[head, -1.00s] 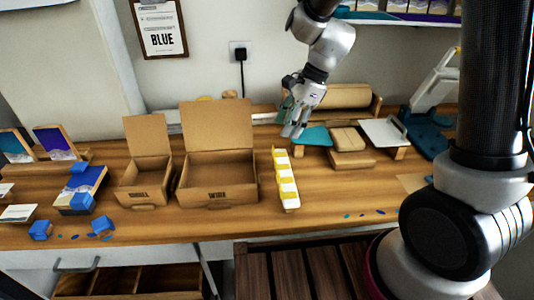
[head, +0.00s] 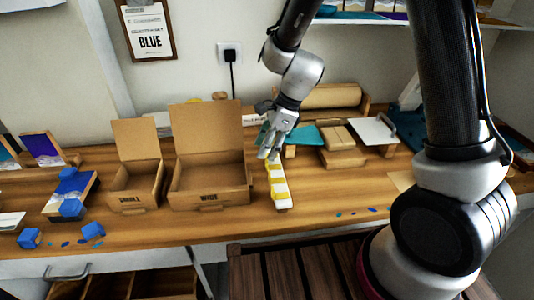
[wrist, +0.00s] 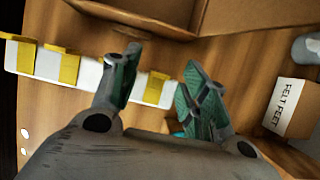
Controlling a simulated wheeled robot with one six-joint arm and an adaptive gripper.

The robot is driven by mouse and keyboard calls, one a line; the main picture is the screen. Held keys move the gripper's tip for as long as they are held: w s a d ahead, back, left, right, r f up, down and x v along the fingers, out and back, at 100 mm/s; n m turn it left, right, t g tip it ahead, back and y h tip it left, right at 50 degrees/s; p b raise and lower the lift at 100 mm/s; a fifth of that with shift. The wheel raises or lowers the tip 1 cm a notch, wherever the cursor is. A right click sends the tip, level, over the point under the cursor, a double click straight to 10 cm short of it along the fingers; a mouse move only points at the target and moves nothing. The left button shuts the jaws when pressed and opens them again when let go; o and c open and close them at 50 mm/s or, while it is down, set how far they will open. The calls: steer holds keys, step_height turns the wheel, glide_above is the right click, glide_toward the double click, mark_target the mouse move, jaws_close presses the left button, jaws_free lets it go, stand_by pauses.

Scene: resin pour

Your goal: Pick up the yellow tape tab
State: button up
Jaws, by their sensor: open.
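Several yellow tape tabs lie across a long white strip (head: 284,205) on the wooden bench, right of the larger cardboard box. My gripper (head: 269,154) is over the strip's far end in the head view and partly hides it. In the wrist view the strip (wrist: 89,72) runs across the picture, with yellow tabs (wrist: 69,68) on it at the left. My gripper (wrist: 160,62) is open there, and one yellow tape tab (wrist: 155,88) shows between its two green-padded fingers. I cannot tell whether either finger touches it.
The open large box (head: 208,190) stands close left of the strip, with the small box (head: 136,190) beyond it. A felt-feet box (wrist: 289,107) is at right in the wrist view. Cardboard pieces (head: 343,158) lie right of my gripper. The bench in front of them is mostly clear.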

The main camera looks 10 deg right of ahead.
steer(key=shift+c, duration=0.2)
steer(key=c, duration=0.7)
steer(key=shift+r, duration=0.1)
